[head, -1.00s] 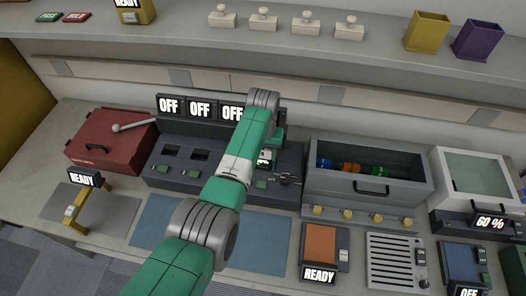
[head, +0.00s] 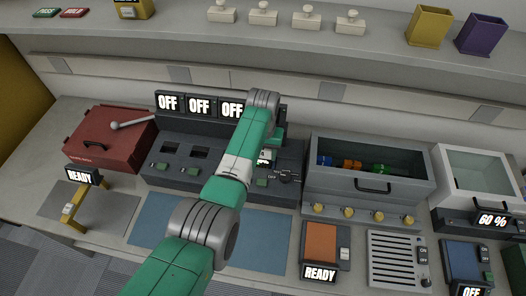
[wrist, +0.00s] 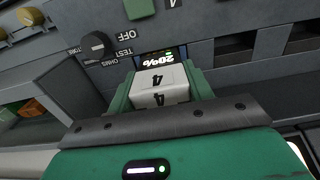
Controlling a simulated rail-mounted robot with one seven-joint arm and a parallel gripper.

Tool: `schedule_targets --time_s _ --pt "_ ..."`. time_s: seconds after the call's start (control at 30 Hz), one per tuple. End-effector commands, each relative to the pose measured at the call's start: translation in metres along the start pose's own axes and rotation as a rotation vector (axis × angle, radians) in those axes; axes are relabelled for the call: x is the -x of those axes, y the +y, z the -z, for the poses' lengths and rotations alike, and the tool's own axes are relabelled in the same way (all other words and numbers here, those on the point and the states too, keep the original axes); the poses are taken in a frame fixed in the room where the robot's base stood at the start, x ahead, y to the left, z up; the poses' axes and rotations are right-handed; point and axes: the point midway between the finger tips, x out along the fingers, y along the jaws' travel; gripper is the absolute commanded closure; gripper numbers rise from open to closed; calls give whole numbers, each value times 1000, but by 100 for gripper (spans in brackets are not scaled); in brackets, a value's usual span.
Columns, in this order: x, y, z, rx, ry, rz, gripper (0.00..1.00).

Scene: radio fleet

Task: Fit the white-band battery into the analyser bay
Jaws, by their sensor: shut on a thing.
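My gripper (wrist: 159,88) is shut on a white block marked 4 (wrist: 158,80), which appears to be the battery. Its band cannot be made out apart from the white faces. A small lit panel reading 20% (wrist: 160,58) shows just beyond it, against the dark grey console face. In the head view the gripper (head: 266,157) is at the right part of the dark grey analyser console (head: 222,184), and my arm hides part of that console. Whether the battery is inside a bay or in front of it cannot be told.
A dial marked OFF, TEST and OHMS (wrist: 97,44) is beside the gripper. Dark openings (wrist: 236,46) lie along the console. OFF screens (head: 199,106) stand above it. A grey bin (head: 368,184) with coloured items is to the right. A blue mat (head: 262,240) is clear in front.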

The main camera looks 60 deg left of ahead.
Motion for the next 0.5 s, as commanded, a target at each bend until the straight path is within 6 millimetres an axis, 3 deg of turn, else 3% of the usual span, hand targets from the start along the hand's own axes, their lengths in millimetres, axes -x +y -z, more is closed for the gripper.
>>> schedule_targets --time_s 0.5 --pt "-8 0 0 0 1 0 75"
